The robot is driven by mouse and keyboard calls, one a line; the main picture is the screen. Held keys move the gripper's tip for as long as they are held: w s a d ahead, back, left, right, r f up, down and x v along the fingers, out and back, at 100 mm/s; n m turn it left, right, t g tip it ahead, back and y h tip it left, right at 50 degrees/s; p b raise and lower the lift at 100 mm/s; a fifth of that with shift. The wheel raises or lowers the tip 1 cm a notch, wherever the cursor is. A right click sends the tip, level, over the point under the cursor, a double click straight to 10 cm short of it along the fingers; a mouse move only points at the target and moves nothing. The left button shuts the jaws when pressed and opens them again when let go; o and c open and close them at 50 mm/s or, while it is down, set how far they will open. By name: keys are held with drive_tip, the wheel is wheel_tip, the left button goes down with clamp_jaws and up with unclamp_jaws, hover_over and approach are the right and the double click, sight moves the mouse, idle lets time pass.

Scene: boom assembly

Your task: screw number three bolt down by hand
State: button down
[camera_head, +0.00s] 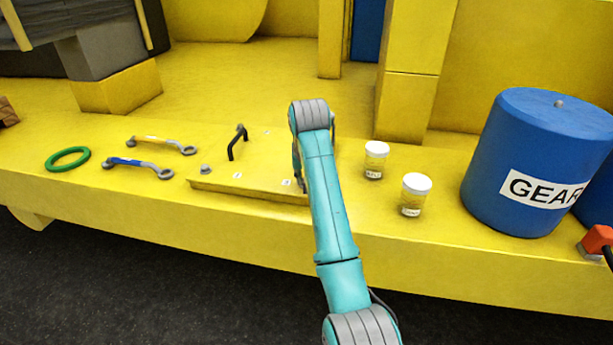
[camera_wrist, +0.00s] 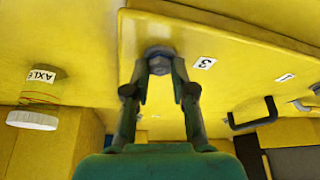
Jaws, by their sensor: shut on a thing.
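In the wrist view a grey hex bolt (camera_wrist: 159,58) sits near the edge of a yellow cover plate (camera_wrist: 232,45), next to the label 3 (camera_wrist: 205,63). My gripper (camera_wrist: 160,70) is shut on the bolt, with one finger on each side of its head. The bolt's shank and how deep it sits are hidden. In the head view the cover plate (camera_head: 220,168) lies on the yellow deck with a black handle (camera_head: 237,142) and another grey bolt (camera_head: 205,169) at its left. My arm hides the held bolt and most of my gripper there.
Two white-lidded jars (camera_head: 375,160) (camera_head: 414,195) stand right of my arm, near a blue GEAR drum (camera_head: 535,135). Left of the plate lie a blue wrench (camera_head: 138,167), a yellow-and-white wrench (camera_head: 162,143) and a green ring (camera_head: 68,158). A yellow post (camera_head: 410,75) rises behind the jars.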

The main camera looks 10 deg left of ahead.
drive_tip(key=m+h, duration=0.1)
drive_tip(key=m, duration=0.3)
drive_tip(key=shift+a+h, duration=0.2)
drive_tip(key=shift+h, duration=0.2)
drive_tip(key=shift+m+h, duration=0.8)
drive_tip(key=shift+m, duration=1.4)
drive_tip(key=c, duration=1)
unclamp_jaws()
drive_tip(key=shift+o, duration=0.2)
drive_tip(key=v, duration=0.7)
drive_tip(key=shift+r+g, duration=0.3)
drive_tip(key=shift+a, duration=0.15)
